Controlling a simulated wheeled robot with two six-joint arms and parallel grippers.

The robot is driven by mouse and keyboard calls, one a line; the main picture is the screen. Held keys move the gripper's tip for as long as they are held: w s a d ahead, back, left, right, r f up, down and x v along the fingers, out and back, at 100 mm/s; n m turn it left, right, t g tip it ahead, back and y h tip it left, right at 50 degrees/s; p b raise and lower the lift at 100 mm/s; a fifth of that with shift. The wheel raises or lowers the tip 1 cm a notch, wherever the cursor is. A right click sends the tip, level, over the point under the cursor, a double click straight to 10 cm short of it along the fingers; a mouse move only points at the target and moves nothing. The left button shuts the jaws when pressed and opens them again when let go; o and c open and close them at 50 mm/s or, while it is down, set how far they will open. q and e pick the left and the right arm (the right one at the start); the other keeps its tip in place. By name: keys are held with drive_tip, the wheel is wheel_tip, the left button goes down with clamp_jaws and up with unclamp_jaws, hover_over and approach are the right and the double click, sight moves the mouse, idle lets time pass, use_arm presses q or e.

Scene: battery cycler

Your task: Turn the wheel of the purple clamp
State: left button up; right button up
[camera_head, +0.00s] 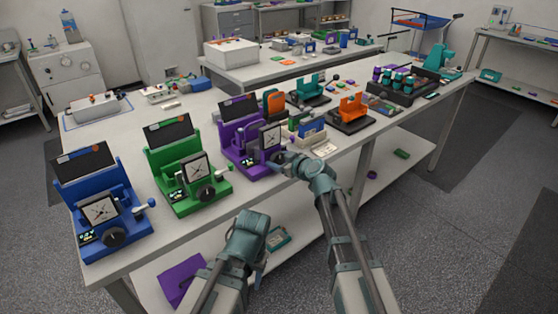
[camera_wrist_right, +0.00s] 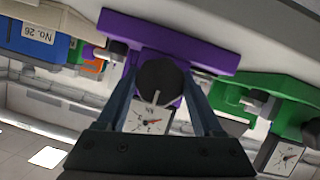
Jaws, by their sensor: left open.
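The purple clamp (camera_head: 236,155) stands on the table between the green clamp and the orange device, with a dial on its front. Its black wheel (camera_wrist_right: 160,80) shows in the right wrist view with a pale mark pointing down. My right gripper (camera_head: 283,160) is at this wheel. In the right wrist view its two fingers lie on either side of the wheel, close to its rim. Whether they press on it cannot be told. My left gripper (camera_head: 262,256) is open, low in front of the table, apart from the clamps; its fingertips are partly hidden.
The green clamp (camera_head: 180,185) and the blue clamp (camera_head: 88,215) stand to the left on the table. An orange device (camera_head: 352,108) and a teal one (camera_head: 306,90) stand to the right. A lower shelf holds a purple piece (camera_head: 181,280). The floor at right is clear.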

drive_tip(key=c, duration=0.7)
drive_tip(key=shift+w+d+m+g+y, duration=0.1)
drive_tip(key=shift+m+g+y, duration=0.35)
drive_tip(key=shift+m, duration=0.55)
drive_tip(key=shift+m+g+y, duration=0.35)
drive_tip(key=shift+m+y, duration=0.5)
drive_tip(key=shift+m, duration=0.45)
drive_tip(key=o, duration=1.3)
drive_tip(key=shift+o, duration=0.2)
